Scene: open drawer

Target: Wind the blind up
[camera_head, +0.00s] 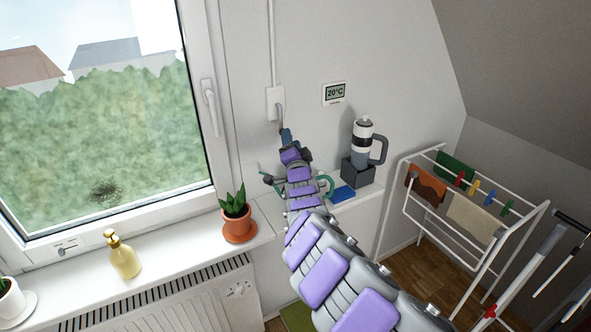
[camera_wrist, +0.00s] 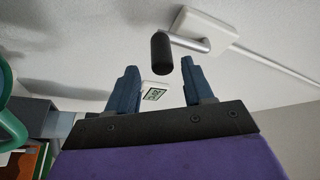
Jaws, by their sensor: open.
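A white winder box (camera_head: 275,100) is fixed to the wall right of the window, with a pale strip running up from it. In the wrist view the box (camera_wrist: 205,28) carries a grey metal crank arm (camera_wrist: 190,43) ending in a black knob (camera_wrist: 161,54). My gripper (camera_head: 286,134) is just below the box in the head view. In the wrist view my gripper (camera_wrist: 159,80) is open, its two blue fingers apart. The knob appears between and slightly beyond the fingertips, with no contact visible. The blind itself is not visible in the window.
A potted plant (camera_head: 239,225) and a soap bottle (camera_head: 124,258) stand on the sill. A drying rack (camera_head: 480,222) stands right. A thermostat (camera_head: 335,94) hangs nearby.

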